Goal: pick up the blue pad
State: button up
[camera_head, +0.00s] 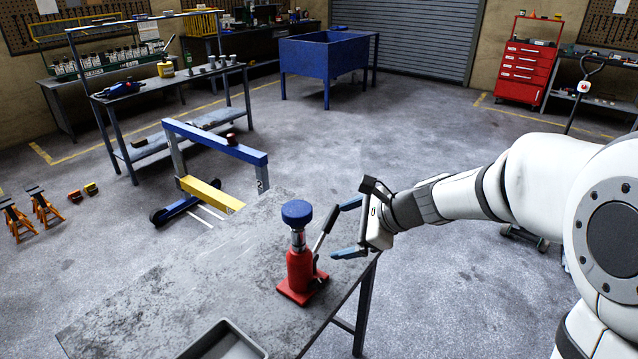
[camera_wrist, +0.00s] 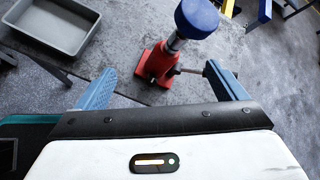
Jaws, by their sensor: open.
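The blue pad (camera_head: 297,212) is a round blue disc on top of a red bottle jack (camera_head: 300,268) that stands upright on the grey metal table (camera_head: 180,290). In the wrist view the pad (camera_wrist: 197,17) is at the top, right of centre, with the red jack (camera_wrist: 158,64) below it. My gripper (camera_head: 348,228) is open and empty, to the right of the pad and apart from it. In the wrist view the two blue-grey fingers of my gripper (camera_wrist: 155,80) are spread wide, with the jack's base between and beyond them.
The jack's dark handle (camera_head: 325,228) slants up between the pad and my gripper. A grey tray (camera_head: 262,350) lies at the table's front edge; it also shows in the wrist view (camera_wrist: 88,45). A blue and yellow frame (camera_head: 215,140) stands behind the table.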

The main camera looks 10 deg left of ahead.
aim_at(299, 208)
jog(key=w+a+f+m+p, duration=0.1)
jog(key=w+a+m, duration=0.1)
jog(key=w+a, duration=0.1)
jog(key=w+a+f+m+t+y+p, duration=0.1)
jog(key=w+a+m, duration=0.1)
jog(key=a, duration=0.3)
jog(key=w+a+f+m+p, duration=0.1)
jog(key=w+a+m, duration=0.1)
jog(key=w+a, duration=0.1)
jog(key=shift+w+a+f+m+t+y, duration=0.3)
jog(key=shift+w+a+y, duration=0.1)
jog(key=shift+a, duration=0.2)
jog(key=shift+s, duration=0.1)
jog(key=c, duration=1.2)
